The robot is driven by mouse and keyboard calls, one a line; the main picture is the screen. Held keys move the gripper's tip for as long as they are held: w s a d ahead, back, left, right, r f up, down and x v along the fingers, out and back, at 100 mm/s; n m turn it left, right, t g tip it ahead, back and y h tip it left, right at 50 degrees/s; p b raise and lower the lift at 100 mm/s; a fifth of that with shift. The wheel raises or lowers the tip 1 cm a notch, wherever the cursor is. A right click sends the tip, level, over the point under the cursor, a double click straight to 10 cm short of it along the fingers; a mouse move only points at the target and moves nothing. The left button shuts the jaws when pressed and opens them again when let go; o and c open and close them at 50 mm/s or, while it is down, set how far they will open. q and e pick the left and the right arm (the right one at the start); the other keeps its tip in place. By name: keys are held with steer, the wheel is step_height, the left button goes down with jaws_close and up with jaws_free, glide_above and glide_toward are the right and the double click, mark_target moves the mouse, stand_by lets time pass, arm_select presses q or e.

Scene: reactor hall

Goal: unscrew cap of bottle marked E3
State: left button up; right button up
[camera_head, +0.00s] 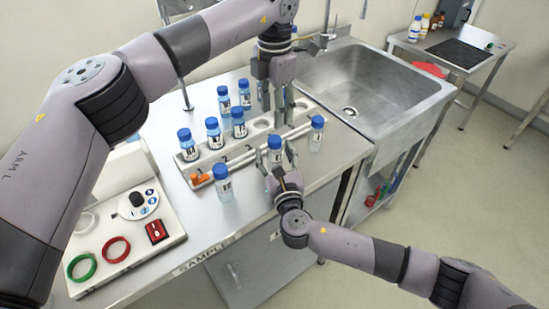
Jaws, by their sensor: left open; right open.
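Several clear bottles with blue caps stand on a steel bench; their labels are too small to read, so I cannot tell which is E3. My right gripper (276,160) is open, its fingers on either side of a blue-capped bottle (275,143) near the front of the rack. Whether they touch it is unclear. My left gripper (279,112) is open and points down above the back part of the rack, behind that bottle. Other bottles stand in the rack (240,154) to the left, such as one at its left end (188,146).
Loose bottles stand in front of the rack (222,184), to its right (317,134) and behind it (224,100). A control box (133,235) with rings is at the left. A sink (350,85) lies to the right. An orange item (201,179) sits at the rack's front.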

steer(key=shift+w, duration=0.35)
steer(key=shift+s, duration=0.1)
steer(key=shift+c, duration=0.2)
jaws_close()
stand_by(0.5)
